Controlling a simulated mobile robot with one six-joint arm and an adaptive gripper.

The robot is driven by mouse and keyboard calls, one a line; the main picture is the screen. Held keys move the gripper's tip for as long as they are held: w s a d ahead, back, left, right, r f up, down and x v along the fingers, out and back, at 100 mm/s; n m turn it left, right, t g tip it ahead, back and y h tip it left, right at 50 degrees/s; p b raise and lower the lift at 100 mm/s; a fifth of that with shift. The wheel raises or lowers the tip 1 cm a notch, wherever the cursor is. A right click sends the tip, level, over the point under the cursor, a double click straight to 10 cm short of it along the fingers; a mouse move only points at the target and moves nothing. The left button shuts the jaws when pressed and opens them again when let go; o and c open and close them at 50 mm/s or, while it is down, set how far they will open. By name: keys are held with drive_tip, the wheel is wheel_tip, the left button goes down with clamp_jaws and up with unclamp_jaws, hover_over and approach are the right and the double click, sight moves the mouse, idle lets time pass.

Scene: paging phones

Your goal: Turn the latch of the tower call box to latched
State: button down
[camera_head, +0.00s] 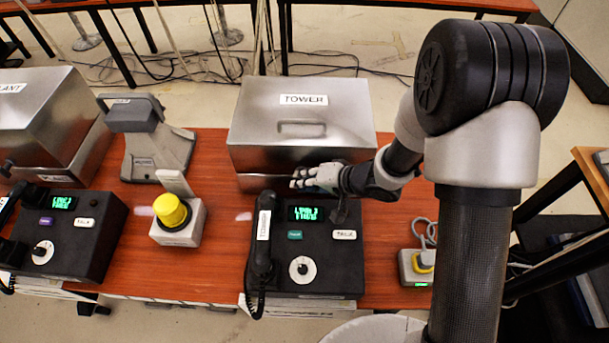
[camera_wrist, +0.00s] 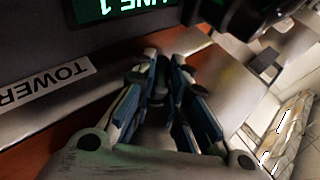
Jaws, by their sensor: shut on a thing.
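The tower call box (camera_head: 255,130) is a closed brushed-metal box with a TOWER label on its lid, at the back middle of the red-brown table. My gripper (camera_head: 302,178) is at its lower front, just below the lid. In the wrist view my gripper (camera_wrist: 165,68) has its blue-lined fingers closed around a small dark part, probably the latch. The fingers cover most of that part, so its turn angle cannot be read. A metal strip with a TOWER label (camera_wrist: 45,88) runs beside the fingers in the wrist view.
The black tower phone (camera_head: 335,270) stands right in front of the box, its handset (camera_head: 263,240) on the left and its green display lit. A yellow button (camera_head: 172,212) on a grey base and a grey stand (camera_head: 155,150) are to the left. A yellow-and-grey device (camera_head: 418,265) sits right.

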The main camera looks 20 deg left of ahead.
drive_tip(key=h+p, duration=0.2)
drive_tip(key=p, duration=0.1)
drive_tip(key=shift+s+a+r+n, duration=0.1)
drive_tip(key=shift+a+r+n, duration=0.1)
drive_tip(key=shift+r+n, duration=0.15)
drive_tip(key=shift+a+f+t+h, duration=0.15)
drive_tip(key=shift+t+h, duration=0.15)
drive_tip(key=shift+h, duration=0.7)
drive_tip(key=shift+f+n+t+h+b, duration=0.2)
drive_tip(key=shift+n+t+h+b, duration=0.15)
drive_tip(key=shift+h+b, duration=0.8)
drive_tip(key=shift+b, duration=0.35)
drive_tip(key=shift+r+n+h+b, duration=0.15)
drive_tip(key=shift+n+h+b, duration=0.15)
drive_tip(key=shift+h+b, duration=1.35)
drive_tip(key=shift+y+b, duration=0.5)
drive_tip(key=c, duration=1.6)
unclamp_jaws()
drive_tip(key=shift+a, duration=0.1)
